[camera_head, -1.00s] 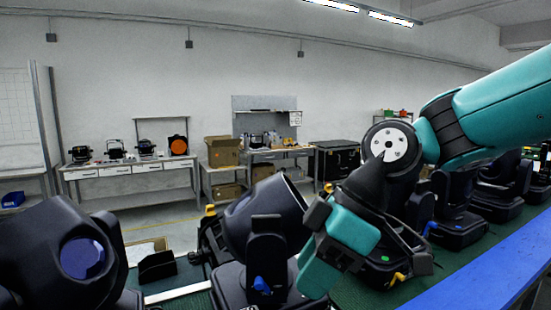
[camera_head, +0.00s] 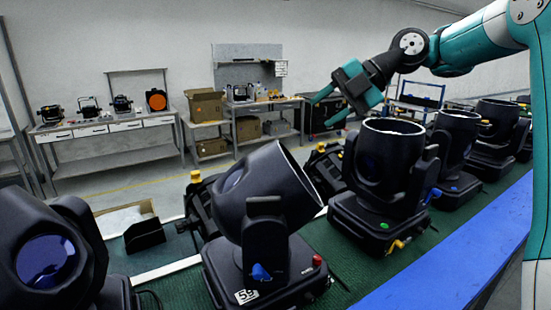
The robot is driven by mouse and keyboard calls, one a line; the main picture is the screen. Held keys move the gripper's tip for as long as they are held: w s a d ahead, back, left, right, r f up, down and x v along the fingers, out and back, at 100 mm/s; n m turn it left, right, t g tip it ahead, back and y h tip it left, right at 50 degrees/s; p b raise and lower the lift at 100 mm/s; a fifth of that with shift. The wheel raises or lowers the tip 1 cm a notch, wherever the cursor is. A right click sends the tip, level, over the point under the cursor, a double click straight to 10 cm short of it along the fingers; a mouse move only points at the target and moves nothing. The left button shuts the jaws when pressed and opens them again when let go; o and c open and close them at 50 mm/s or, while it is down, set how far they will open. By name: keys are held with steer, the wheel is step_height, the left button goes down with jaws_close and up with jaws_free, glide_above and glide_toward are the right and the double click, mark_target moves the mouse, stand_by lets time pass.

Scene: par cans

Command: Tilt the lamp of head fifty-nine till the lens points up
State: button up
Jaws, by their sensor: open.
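Head fifty-nine (camera_head: 268,255) stands in the lower middle of the head view, with a white "59" label (camera_head: 245,296) on its base. Its dark lamp (camera_head: 262,190) is tilted in the yoke, with the rimmed end facing right and somewhat upward. The lens inside the rim is hidden from here. A blue lever (camera_head: 261,273) and a red knob (camera_head: 317,261) show on this head. My gripper (camera_head: 322,112) is open and empty, with teal fingers pointing left and down. It is in the air above and right of the lamp, apart from it.
A neighbouring head (camera_head: 382,175) with its rim upward stands close at right, below my gripper. More heads line the green mat (camera_head: 345,280) beyond it. Another head (camera_head: 50,255) is at the left. A blue edge strip (camera_head: 450,255) runs along the right. A small black bin (camera_head: 144,235) sits behind.

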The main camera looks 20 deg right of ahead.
mark_target(278, 142)
steer(key=p+x, duration=0.3)
steer(key=x, duration=0.8)
steer(key=shift+a+f+p, duration=0.1)
steer(key=shift+a+p, duration=0.1)
steer(key=shift+p, duration=0.15)
steer(key=shift+w+a+f, duration=0.15)
steer(key=shift+a+f, duration=0.15)
steer(key=shift+c, duration=0.4)
jaws_close()
